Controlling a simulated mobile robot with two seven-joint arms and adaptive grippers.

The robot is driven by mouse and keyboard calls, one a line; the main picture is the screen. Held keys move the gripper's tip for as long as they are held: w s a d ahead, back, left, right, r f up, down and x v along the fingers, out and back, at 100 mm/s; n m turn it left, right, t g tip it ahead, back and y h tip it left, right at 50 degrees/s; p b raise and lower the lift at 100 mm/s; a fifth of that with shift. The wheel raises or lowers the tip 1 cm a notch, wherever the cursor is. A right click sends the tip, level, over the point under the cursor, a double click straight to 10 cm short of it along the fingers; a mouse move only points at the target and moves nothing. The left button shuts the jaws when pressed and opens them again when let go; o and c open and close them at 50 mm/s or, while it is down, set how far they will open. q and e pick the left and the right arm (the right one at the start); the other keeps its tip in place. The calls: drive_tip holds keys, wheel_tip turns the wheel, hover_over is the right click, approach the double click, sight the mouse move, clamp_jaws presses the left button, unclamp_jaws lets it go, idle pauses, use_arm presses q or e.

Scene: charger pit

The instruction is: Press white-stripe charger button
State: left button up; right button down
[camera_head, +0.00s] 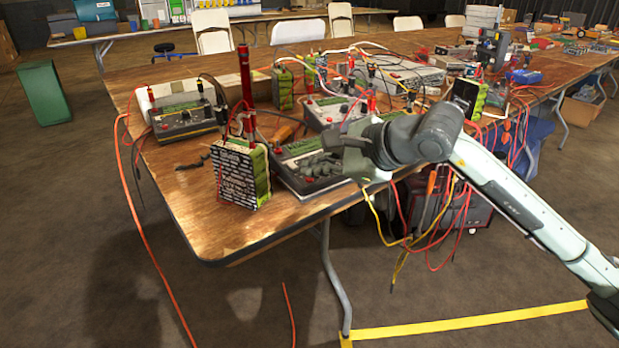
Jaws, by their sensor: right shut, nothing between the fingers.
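Several grey chargers with green faces and wires stand on the wooden table. One charger (183,117) is at the left end. Another charger (284,172) is at the front edge, partly hidden by my right gripper. A third charger (328,112) sits behind my right gripper. I cannot tell which one bears a white stripe, and the buttons are too small to make out clearly. My right gripper (322,166) is shut and empty, over the front charger; I cannot tell whether it touches it. My left gripper is not in view.
A green and black battery (241,172) with red clamps stands left of the front charger. Red and yellow cables (432,225) hang off the front edge. The table's near left corner (215,235) is clear.

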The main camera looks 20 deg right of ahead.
drive_tip(key=shift+f+b, duration=0.35)
drive_tip(key=shift+b, duration=0.05)
idle(0.4)
drive_tip(key=shift+s+r, duration=0.1)
drive_tip(key=shift+r, duration=0.7)
drive_tip(key=shift+r+p, duration=0.1)
drive_tip(key=shift+p, duration=0.25)
drive_tip(key=r, duration=0.1)
drive_tip(key=r+p, duration=0.1)
drive_tip(key=r, duration=0.1)
drive_tip(key=r+p, duration=0.1)
drive_tip(key=shift+s+d+r, duration=0.2)
drive_tip(key=shift+s+r, duration=0.15)
drive_tip(key=shift+s, duration=0.05)
